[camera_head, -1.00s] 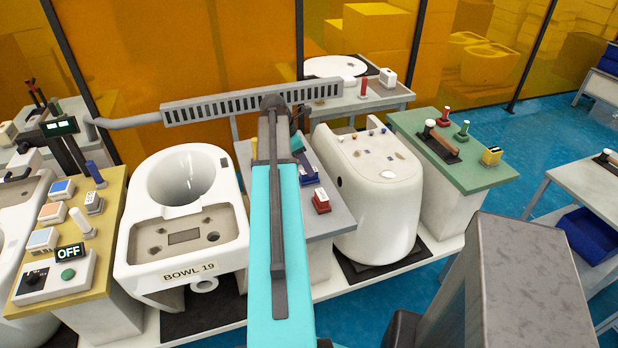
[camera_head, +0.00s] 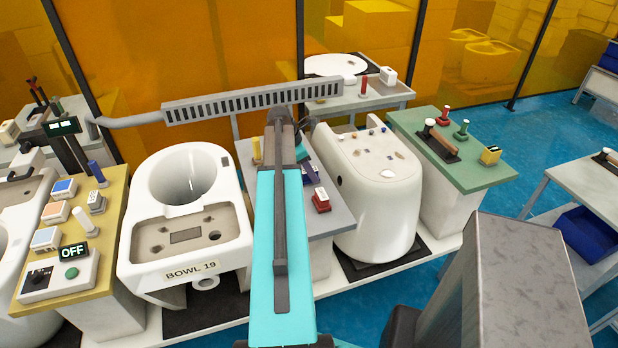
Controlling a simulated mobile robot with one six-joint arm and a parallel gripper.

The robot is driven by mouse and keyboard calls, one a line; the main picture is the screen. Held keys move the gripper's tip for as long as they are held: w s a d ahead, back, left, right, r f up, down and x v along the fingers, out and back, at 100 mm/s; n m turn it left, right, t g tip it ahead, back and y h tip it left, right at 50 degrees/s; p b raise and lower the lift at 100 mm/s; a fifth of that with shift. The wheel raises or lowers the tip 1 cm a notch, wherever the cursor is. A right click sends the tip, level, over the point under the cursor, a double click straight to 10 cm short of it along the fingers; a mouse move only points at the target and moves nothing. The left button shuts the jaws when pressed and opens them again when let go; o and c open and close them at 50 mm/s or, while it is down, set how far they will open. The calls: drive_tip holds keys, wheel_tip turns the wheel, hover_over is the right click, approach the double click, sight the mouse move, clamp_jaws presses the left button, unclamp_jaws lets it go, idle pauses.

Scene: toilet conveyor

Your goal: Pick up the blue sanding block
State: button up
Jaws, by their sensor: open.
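A dark blue block (camera_head: 311,174), which looks like the sanding block, lies on the grey table (camera_head: 336,220) in the middle, just right of my teal arm. A red block (camera_head: 321,200) with a pale top sits in front of it. My arm reaches over this table, and its dark wrist end is close to the blue block on the left and far side. The fingers are hidden behind the arm, so I cannot tell whether they touch anything.
A white toilet bowl (camera_head: 185,262) stands left of the arm, a white rounded unit (camera_head: 384,215) right. A green table (camera_head: 480,178) holds a yellow block (camera_head: 490,155) and stamp-like tools. A yellow table (camera_head: 103,262) at left holds colour-topped blocks. A slotted rail (camera_head: 250,101) spans behind.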

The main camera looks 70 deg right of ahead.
drive_tip(key=c, duration=1)
drive_tip(key=shift+r, duration=0.15)
drive_tip(key=shift+c, duration=0.2)
drive_tip(key=shift+r+b, duration=1.25)
drive_tip(key=shift+r, duration=3.65)
drive_tip(key=o, duration=0.7)
drive_tip(key=shift+w, duration=0.1)
drive_tip(key=c, duration=0.4)
